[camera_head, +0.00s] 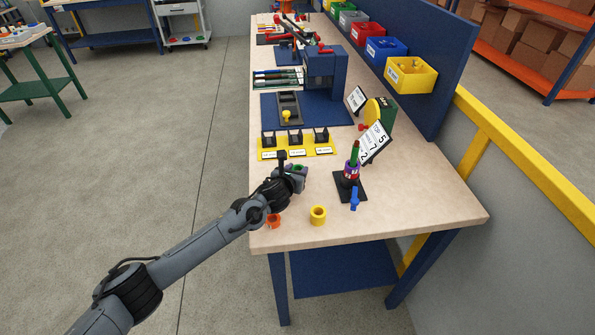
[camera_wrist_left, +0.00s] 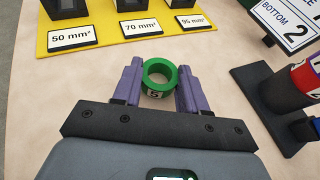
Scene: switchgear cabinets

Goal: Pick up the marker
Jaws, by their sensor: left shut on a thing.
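My left gripper (camera_head: 299,174) is low over the near part of the workbench. In the left wrist view its two purple fingers (camera_wrist_left: 159,84) are shut on a green ring (camera_wrist_left: 165,89), one finger on each side. The ring has a pale label with a 5 on its front and an open hole facing up. A little green of it shows in the head view. Several slim pen-like items (camera_head: 279,77) lie in a row farther up the bench; I cannot tell whether one is the marker. My right gripper is not in view.
A yellow ring (camera_head: 318,216) and an orange ring (camera_head: 273,221) stand near the front edge. A black stand (camera_head: 349,187) with stacked coloured rings and number cards is to the right. A yellow holder (camera_head: 297,147) labelled in mm² lies just beyond the gripper.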

